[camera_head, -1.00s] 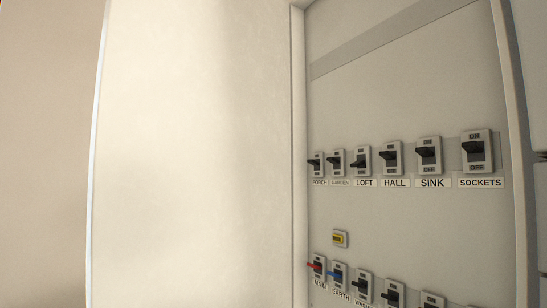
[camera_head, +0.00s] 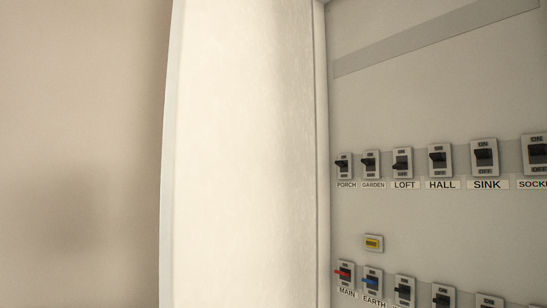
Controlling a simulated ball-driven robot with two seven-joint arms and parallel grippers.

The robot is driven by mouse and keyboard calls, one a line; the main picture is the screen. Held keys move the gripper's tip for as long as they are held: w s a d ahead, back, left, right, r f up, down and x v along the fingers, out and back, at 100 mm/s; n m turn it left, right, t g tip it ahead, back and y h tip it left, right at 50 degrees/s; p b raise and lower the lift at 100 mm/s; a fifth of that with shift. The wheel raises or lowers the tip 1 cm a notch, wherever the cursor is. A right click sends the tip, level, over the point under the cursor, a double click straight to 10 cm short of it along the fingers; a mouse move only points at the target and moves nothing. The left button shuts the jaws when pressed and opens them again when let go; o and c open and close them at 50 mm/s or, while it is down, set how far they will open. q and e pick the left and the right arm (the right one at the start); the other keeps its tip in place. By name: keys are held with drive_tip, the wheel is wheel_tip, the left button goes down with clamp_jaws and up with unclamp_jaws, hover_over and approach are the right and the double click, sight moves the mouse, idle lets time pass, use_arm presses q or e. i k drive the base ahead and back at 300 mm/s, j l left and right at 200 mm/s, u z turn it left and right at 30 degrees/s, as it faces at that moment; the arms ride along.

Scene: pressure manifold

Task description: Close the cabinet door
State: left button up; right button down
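The cabinet door (camera_head: 245,150) is a pale, cream-white panel that stands open at the left of the cabinet. Its outer edge shows as a thin vertical strip on its left, and its hinge side meets the cabinet frame (camera_head: 322,150). The cabinet interior (camera_head: 440,90) is open to view, with labelled switches on its back panel. Neither of my grippers is in view.
An upper row of switches includes PORCH (camera_head: 344,166), HALL (camera_head: 439,160) and SINK (camera_head: 485,156). Below are a yellow-centred switch (camera_head: 373,243), the red-levered MAIN switch (camera_head: 345,273) and the blue-levered EARTH switch (camera_head: 372,281). A bare beige wall (camera_head: 80,130) fills the left.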

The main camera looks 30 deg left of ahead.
sight(238, 228)
drive_tip(key=k+j, duration=0.1)
drive_tip(key=j, duration=0.35)
drive_tip(key=j+z, duration=0.15)
drive_tip(key=j, duration=0.3)
drive_tip(key=k+j, duration=0.15)
drive_tip(key=j, duration=0.25)
drive_tip(key=k+j+z, duration=0.1)
drive_tip(key=j, duration=0.35)
